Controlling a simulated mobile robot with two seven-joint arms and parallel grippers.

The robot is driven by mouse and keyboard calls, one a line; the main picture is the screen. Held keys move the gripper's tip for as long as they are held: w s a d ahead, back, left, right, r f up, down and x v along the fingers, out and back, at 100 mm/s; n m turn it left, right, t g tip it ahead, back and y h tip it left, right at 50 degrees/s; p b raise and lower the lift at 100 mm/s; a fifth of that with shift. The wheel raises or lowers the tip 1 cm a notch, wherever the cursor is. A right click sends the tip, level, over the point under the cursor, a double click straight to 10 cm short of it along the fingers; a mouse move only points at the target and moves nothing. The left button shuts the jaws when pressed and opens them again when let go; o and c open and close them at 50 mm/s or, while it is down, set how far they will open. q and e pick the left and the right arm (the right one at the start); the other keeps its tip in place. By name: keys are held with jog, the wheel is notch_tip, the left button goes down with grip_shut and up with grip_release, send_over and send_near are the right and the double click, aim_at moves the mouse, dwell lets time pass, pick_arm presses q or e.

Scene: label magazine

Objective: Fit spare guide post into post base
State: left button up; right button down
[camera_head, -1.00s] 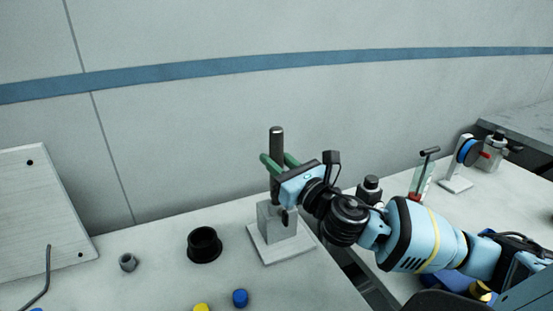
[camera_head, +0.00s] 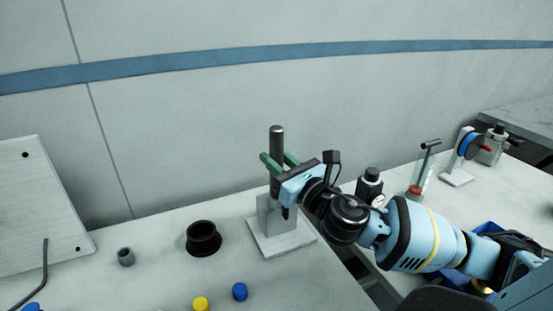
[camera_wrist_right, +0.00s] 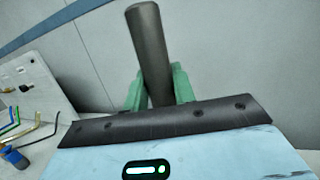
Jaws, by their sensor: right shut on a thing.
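The guide post (camera_head: 277,145), a dark grey cylinder, stands about upright in the head view. My right gripper (camera_head: 278,160) is shut on it with green fingers. The post base (camera_head: 276,215), a light grey block on a white plate, is directly below. The gripper hides the post's lower end and the block's top, so I cannot tell whether the post is inside the base. In the right wrist view the post (camera_wrist_right: 148,45) rises between the green fingers. My left gripper is not in view.
A black ring-shaped cup (camera_head: 203,239), a small grey bushing (camera_head: 125,257), a yellow cap (camera_head: 201,303) and a blue cap (camera_head: 240,291) lie left of the base. A white panel (camera_head: 40,200) stands at far left. A gap separates this table from the right one.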

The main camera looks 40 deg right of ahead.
jog(key=shift+f, duration=0.1)
jog(key=c, duration=1.1)
grip_release()
jog(key=shift+o, duration=0.2)
jog(key=shift+s+f, duration=0.3)
jog(key=shift+s, duration=0.25)
jog(key=s+f+b, duration=0.1)
jog(key=s, duration=0.5)
jog(key=shift+s, duration=0.25)
jog(key=shift+d, duration=0.1)
